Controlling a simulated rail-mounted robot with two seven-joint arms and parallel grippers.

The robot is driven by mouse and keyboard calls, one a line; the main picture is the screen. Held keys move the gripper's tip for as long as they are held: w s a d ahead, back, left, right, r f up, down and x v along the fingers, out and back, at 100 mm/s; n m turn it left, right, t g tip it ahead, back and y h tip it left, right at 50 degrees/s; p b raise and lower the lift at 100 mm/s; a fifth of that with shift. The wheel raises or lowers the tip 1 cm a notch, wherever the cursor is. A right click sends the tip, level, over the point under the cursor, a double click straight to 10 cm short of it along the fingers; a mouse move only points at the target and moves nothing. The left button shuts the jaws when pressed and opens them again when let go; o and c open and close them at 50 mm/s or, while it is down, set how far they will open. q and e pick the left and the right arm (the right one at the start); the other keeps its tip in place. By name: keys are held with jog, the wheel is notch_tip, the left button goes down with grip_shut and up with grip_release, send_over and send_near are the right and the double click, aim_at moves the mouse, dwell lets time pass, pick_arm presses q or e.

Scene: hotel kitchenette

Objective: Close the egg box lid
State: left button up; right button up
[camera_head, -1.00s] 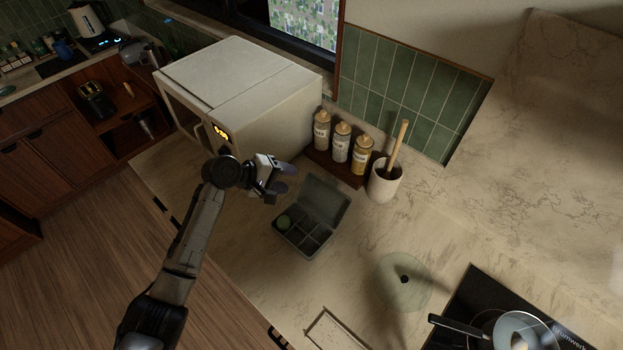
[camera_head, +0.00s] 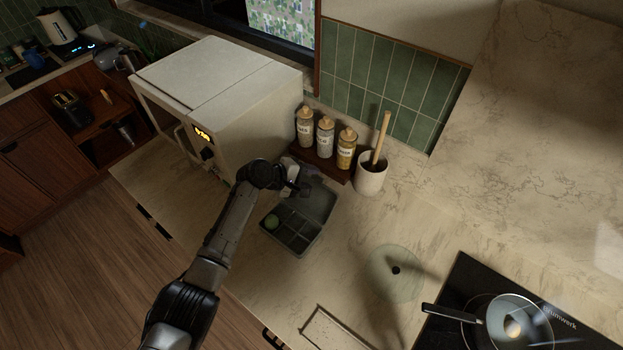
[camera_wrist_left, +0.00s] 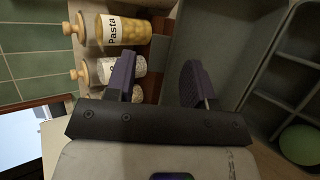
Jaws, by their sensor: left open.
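The grey egg box (camera_head: 285,238) sits open on the counter, its lid (camera_head: 322,203) standing up at the back. One green round item (camera_head: 271,222) lies in a corner compartment; the other compartments look empty. The wrist view shows the lid's inner face (camera_wrist_left: 222,40), the compartments (camera_wrist_left: 283,78) and the green item (camera_wrist_left: 300,144). My left gripper (camera_head: 305,182) is open at the lid's upper left edge. In the wrist view its fingers (camera_wrist_left: 157,78) lie either side of the lid's edge; I cannot tell if they touch it. My right gripper is not in view.
Three labelled jars (camera_head: 325,138) on a dark wooden rack stand close behind the gripper, with a white utensil crock (camera_head: 371,175) beside them. A microwave (camera_head: 215,105) is at the left. A glass lid (camera_head: 393,273) and a hob with a pan (camera_head: 515,322) are to the right.

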pick_arm(q)
jog(key=shift+w+d+f, duration=0.2)
jog(key=shift+d+f, duration=0.2)
jog(key=shift+d, duration=0.2)
grip_shut()
dwell(0.3)
